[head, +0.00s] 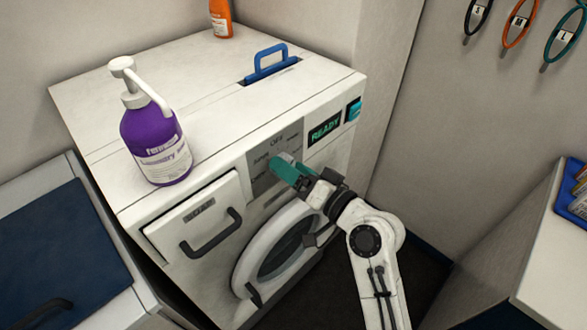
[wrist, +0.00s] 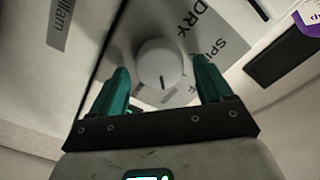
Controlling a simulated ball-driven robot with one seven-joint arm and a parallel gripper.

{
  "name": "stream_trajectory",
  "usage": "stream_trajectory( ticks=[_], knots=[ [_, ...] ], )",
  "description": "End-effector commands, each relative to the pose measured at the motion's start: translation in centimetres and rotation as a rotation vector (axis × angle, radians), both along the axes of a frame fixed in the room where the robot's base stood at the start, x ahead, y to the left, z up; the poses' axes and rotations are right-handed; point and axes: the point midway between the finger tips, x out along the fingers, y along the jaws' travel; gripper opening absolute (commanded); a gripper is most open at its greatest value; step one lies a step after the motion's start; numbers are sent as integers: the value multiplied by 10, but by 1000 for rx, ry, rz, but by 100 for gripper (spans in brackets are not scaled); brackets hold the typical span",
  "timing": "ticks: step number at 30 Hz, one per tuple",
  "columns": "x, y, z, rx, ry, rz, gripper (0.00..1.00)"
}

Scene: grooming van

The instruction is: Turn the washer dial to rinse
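The washer (head: 215,110) is a white machine with a grey dial panel (head: 262,182) on its front. The dial (wrist: 160,64) is a round pale knob with a dark pointer line, seen in the wrist view. Printed words around it include DRY and a partly covered one starting SPI; I cannot make out rinse there. My gripper (wrist: 162,68) is open, its teal fingers on either side of the dial with visible gaps. In the head view my gripper (head: 284,167) is at the panel and hides the dial. OFF shows at the panel top; the left labels are too small to read surely.
A lit display (head: 325,130) reads READY, beside a teal button (head: 354,110). The round door (head: 285,250) and a drawer handle (head: 212,236) are below. A purple pump bottle (head: 155,140) stands on top, near a blue-handled lid (head: 268,65).

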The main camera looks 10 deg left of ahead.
Motion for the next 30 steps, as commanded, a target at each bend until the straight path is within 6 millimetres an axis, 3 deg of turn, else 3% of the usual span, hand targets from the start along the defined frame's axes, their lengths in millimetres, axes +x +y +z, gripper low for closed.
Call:
stream_trajectory(
  ticks=[10, 24, 30],
  knots=[
    [-5, -7, -1, 1, 0, -1, 79],
    [-55, -71, -2, 1, 0, -2, 79],
    [-65, -84, -1, 0, 0, 0, 79]
  ],
)
